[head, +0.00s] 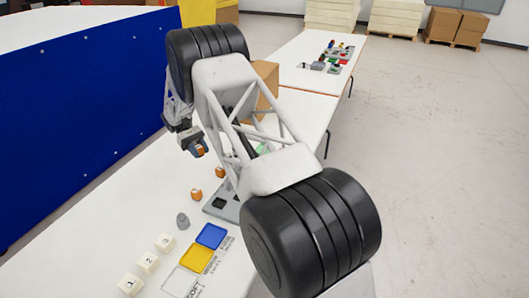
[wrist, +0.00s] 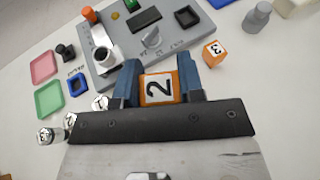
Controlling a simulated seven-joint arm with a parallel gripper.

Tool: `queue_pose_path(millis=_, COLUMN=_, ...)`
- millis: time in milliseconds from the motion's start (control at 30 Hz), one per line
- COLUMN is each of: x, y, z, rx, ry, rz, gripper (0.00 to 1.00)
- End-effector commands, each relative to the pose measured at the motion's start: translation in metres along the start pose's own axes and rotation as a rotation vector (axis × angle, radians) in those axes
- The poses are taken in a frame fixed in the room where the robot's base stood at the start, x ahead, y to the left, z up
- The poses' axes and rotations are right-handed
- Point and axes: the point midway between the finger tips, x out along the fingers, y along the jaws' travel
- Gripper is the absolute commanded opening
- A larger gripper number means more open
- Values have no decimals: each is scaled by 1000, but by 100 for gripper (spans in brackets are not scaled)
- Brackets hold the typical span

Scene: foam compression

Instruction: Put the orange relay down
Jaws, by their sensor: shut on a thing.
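My gripper (wrist: 159,72) is shut on an orange relay (wrist: 158,89) with a white face marked 2. The relay sits between the two blue fingers. In the head view my gripper (head: 192,143) is on the far side of my arm, and the held relay (head: 198,151) shows below it, seemingly above the white table (head: 150,205). A second orange relay (wrist: 213,53), marked 3, stands to the right of my gripper in the wrist view. Two loose orange blocks (head: 195,195) (head: 220,172) show on the table in the head view.
A grey panel (wrist: 187,30) with a knob and a dark square socket (wrist: 189,5) lies just beyond my gripper. Green (wrist: 49,99) and pink (wrist: 44,67) trays lie left. A grey peg (head: 183,221), numbered white cubes (head: 148,262) and blue (head: 211,236) and yellow (head: 196,258) trays stand nearer.

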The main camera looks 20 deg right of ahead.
Motion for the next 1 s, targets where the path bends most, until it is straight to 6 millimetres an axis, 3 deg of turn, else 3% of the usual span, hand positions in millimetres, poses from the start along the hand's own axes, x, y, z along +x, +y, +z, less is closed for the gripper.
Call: queue_pose_path(millis=1000, x=18, y=32, z=-14, rx=225, ry=0, rz=-544, gripper=9)
